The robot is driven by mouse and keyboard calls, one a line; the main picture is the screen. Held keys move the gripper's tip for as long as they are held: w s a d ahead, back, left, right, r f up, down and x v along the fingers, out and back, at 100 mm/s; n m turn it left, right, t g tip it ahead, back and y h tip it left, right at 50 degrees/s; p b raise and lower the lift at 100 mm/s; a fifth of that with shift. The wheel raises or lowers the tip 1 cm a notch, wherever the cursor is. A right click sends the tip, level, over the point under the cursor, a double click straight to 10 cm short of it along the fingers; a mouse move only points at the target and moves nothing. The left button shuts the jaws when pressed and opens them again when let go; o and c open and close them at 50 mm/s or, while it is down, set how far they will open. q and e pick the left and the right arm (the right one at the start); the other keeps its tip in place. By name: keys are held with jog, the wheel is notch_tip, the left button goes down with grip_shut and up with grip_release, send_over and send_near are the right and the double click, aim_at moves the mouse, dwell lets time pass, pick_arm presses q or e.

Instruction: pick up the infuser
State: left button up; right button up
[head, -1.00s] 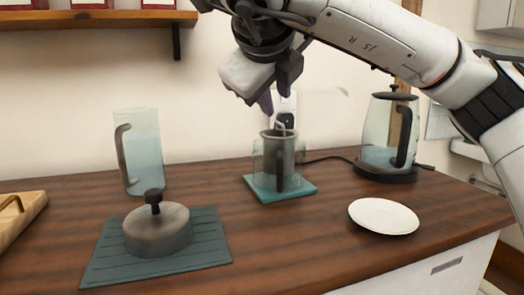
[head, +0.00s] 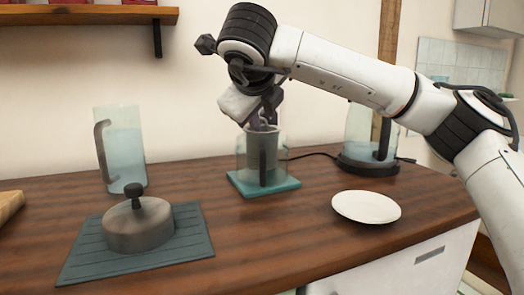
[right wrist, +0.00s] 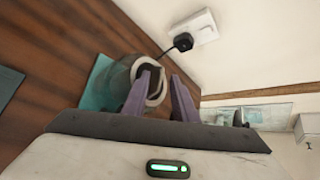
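The infuser (head: 262,140) is a grey cylinder with a thin loop at its top. It stands upright inside a clear glass pot (head: 245,160) with a dark handle, on a small teal mat (head: 285,187). My right gripper (head: 265,112) points down just above the infuser, its fingertips close to the loop. In the right wrist view, my right gripper's two purple fingers (right wrist: 162,92) are apart. The infuser's pale round rim (right wrist: 158,92) shows behind and between them, partly hidden by the left finger. I cannot tell whether the fingers touch the loop. My left gripper is not in view.
A grey lid-like piece (head: 138,230) with a knob sits on a dark teal mat (head: 90,262). A glass jug (head: 125,150) stands back left. A white plate (head: 366,207) lies right, before a glass kettle (head: 360,130) with a cord. The front middle counter is clear.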

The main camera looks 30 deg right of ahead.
jog(key=shift+c, duration=0.5)
grip_shut()
